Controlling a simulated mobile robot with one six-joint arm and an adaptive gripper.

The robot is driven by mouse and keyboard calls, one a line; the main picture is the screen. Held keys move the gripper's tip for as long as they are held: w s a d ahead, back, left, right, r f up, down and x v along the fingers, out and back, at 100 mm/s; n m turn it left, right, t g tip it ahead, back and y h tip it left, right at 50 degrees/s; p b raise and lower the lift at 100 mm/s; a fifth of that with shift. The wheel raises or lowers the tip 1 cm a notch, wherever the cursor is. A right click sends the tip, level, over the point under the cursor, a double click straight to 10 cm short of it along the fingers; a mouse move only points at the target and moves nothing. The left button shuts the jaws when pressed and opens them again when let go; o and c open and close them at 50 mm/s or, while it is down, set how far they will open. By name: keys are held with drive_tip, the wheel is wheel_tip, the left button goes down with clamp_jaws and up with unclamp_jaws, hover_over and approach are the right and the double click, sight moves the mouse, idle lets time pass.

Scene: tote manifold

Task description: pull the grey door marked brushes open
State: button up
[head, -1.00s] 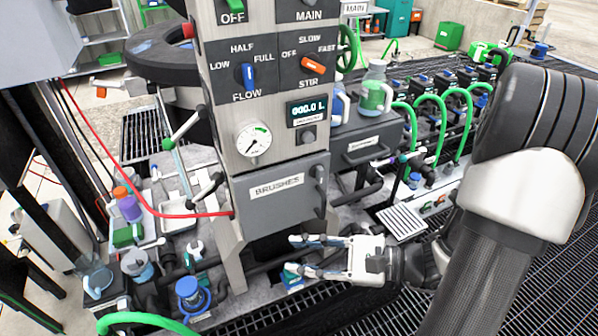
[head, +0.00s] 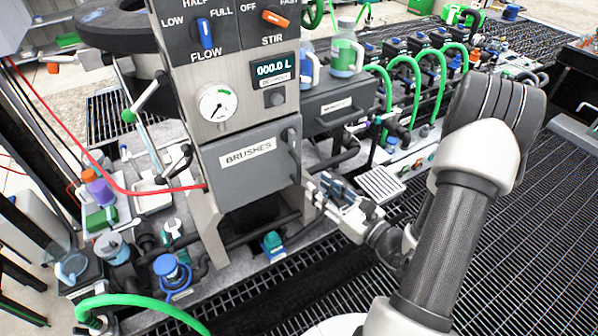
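The grey door marked BRUSHES (head: 247,172) is shut on the front of the grey control column. Its dark upright handle (head: 293,150) is at the door's right edge. My gripper (head: 318,183) is just right of and below the handle, its fingers pointing up and left toward the door edge. The fingers look spread, with nothing seen between them. They appear close to the handle's lower end, but I cannot tell whether they touch it.
Above the door are a gauge (head: 215,103), a display (head: 274,68) and knobs. A red hose (head: 120,185) reaches the column's left side. A grey drawer unit (head: 335,108) and green hoses stand to the right. Dark floor grating (head: 490,210) lies open at right.

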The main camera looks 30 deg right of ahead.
sight(299, 182)
drive_tip(key=b+x, duration=0.1)
drive_tip(key=x, duration=0.8)
drive_tip(key=shift+c, duration=0.2)
drive_tip(key=shift+s, duration=0.1)
clamp_jaws()
idle(0.3)
